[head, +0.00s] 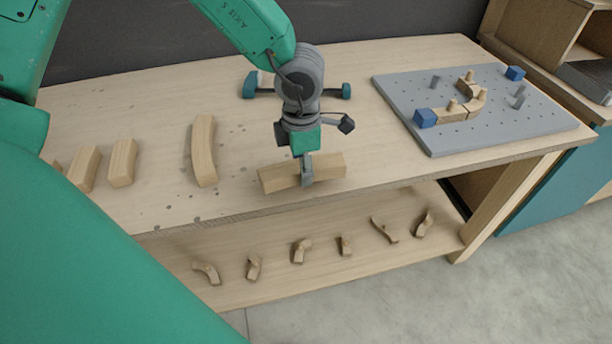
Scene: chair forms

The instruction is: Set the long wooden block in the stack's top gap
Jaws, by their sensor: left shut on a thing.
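My left gripper (307,170) comes down from the top and is shut around the middle of a long wooden block (274,179). The block lies nearly level across the picture, its two ends sticking out on both sides of the jaws, near the table's front edge. I cannot tell whether it touches the table top. On a grey pegboard (540,122) at the right sits the stack: light wooden pieces (452,114) in a curve, between a blue block (425,118) at the front left and another blue block (515,73) at the back. A gap shows between the wood's upper end and the back blue block.
Several wooden blocks lie left on the table (330,65), including a longer, slightly curved one (203,150). A dark bar with teal ends (346,91) is behind my gripper. Small wooden pieces lie on the lower shelf (270,285). Grey pegs (520,98) stand on the pegboard.

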